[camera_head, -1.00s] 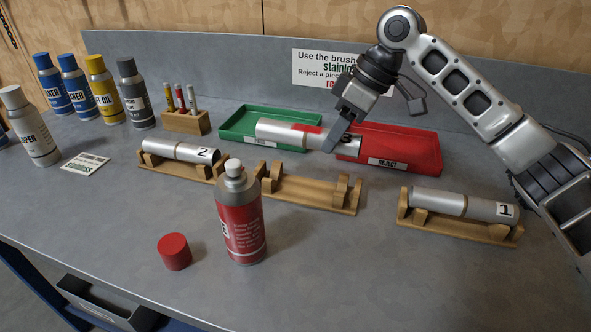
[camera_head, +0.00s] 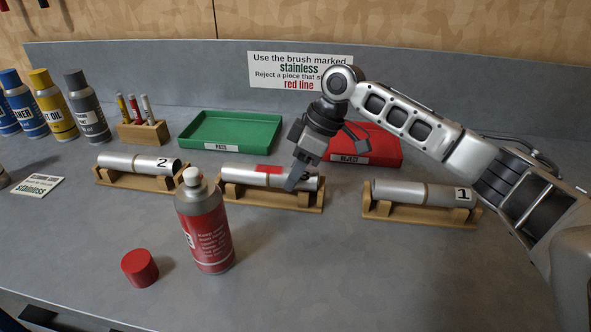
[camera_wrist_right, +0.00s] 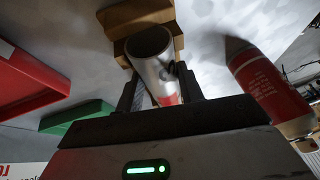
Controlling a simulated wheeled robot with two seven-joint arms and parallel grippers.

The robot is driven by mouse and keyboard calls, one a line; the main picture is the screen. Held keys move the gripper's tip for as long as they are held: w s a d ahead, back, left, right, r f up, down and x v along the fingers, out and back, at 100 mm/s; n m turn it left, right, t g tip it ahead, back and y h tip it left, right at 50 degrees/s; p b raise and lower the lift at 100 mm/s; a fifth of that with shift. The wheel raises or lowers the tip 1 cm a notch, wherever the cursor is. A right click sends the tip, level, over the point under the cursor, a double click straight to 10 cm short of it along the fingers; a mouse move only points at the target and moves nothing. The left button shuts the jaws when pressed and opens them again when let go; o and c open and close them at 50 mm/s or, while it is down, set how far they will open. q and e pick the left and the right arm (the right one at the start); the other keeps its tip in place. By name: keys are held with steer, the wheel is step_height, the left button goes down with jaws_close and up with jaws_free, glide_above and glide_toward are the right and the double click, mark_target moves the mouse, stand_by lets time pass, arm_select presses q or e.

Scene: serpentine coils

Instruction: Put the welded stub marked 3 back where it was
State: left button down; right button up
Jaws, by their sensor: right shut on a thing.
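The welded stub (camera_head: 238,173), a silver tube with a red mark, lies along the middle wooden cradle (camera_head: 270,200), in or just above its supports; I cannot tell if it fully rests there. Its number is hidden behind my right gripper (camera_head: 296,180), which is shut on the tube's right part. In the right wrist view the stub (camera_wrist_right: 148,45) sits between the fingers of my right gripper (camera_wrist_right: 160,92), with the wooden cradle (camera_wrist_right: 140,15) close by. My left gripper is not in view.
Stub 2 (camera_head: 130,162) lies in the left cradle and stub 1 (camera_head: 400,191) in the right one. A red spray can (camera_head: 208,235) stands close in front of the middle cradle, beside a red cap (camera_head: 140,268). Behind are an empty green tray (camera_head: 232,148) and a red tray (camera_head: 385,152).

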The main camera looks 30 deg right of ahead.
steer(key=shift+f, duration=0.1)
steer(key=o, duration=1.2)
steer(key=shift+o, duration=0.2)
steer(key=v, duration=1.2)
steer(key=shift+s, duration=0.1)
